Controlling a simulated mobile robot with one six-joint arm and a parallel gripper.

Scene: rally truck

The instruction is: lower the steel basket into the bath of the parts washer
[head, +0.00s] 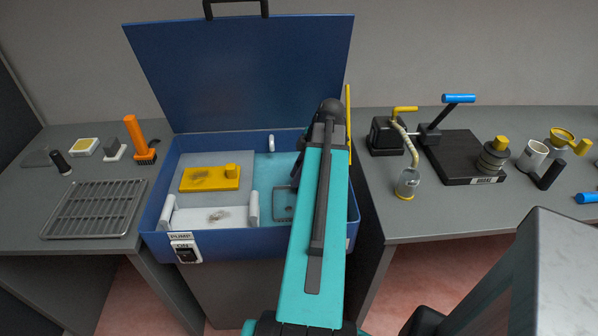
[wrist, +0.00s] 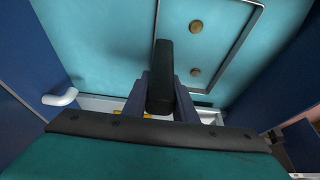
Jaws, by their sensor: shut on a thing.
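The parts washer (head: 262,239) is a blue tub with its lid (head: 240,75) raised. Its bath (head: 262,172) shows as turquoise liquid on the right side. The steel basket (head: 282,220) shows as a thin dark frame over the bath, mostly hidden behind my arm. In the wrist view its frame (wrist: 238,48) surrounds two brownish round parts (wrist: 196,27). My gripper (wrist: 162,95) is shut on a black upright handle (wrist: 165,65), apparently the basket's. The gripper is hidden in the head view. I cannot tell how deep the basket sits.
A white hook (head: 271,143) is on the back wall. A wire rack (head: 95,210) lies on the left bench.

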